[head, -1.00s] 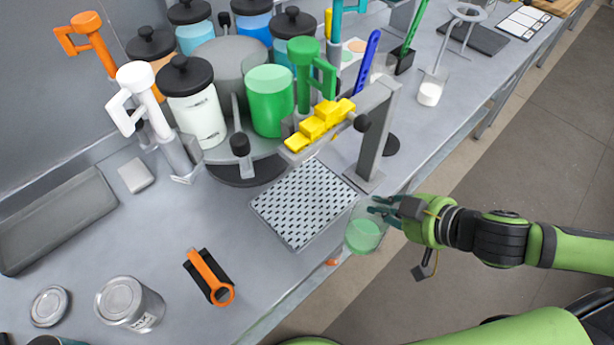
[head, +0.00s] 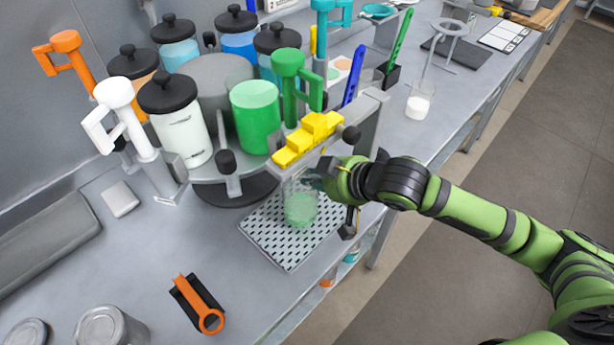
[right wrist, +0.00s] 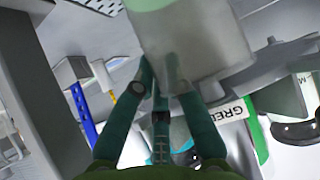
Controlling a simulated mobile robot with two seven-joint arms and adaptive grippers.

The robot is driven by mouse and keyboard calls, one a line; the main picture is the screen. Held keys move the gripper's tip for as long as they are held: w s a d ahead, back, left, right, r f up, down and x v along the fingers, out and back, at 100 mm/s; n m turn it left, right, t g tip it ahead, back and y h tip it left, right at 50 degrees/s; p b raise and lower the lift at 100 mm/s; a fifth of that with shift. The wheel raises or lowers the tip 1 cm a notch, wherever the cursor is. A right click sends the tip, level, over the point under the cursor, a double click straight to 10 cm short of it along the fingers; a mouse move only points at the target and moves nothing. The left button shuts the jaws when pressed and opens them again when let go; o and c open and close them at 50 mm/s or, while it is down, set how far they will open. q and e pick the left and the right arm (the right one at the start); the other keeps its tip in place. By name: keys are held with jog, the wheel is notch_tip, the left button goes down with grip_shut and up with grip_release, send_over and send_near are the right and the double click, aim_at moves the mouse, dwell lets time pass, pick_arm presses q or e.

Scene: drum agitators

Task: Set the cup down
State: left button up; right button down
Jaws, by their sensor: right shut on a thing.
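The cup (head: 300,208) is clear, with green liquid low inside it, and looks upright in the head view. It is over the perforated grey drip tray (head: 262,236), below the stepped yellow piece. I cannot tell whether its base touches the tray. My right gripper (head: 316,180) is shut on the cup from the right side. The left gripper is not in view.
A grey post (head: 367,130) carrying the yellow stepped bar (head: 308,138) stands close beside my gripper. The green drum (head: 256,115) and other coloured containers sit behind. An orange-handled tool (head: 197,303) lies front left. Bare bench lies left of the tray.

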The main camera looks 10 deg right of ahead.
jog(key=shift+w+a, duration=0.6)
jog(key=shift+w, duration=0.3)
notch_tip(320, 180, down, 4)
jog(key=shift+r+p, duration=0.25)
jog(key=shift+p, duration=0.5)
jog(key=shift+f, duration=0.1)
jog(key=c, duration=1.3)
grip_release()
jog(key=b+v, duration=0.2)
jog(key=v, duration=1)
jog(key=shift+s, duration=0.1)
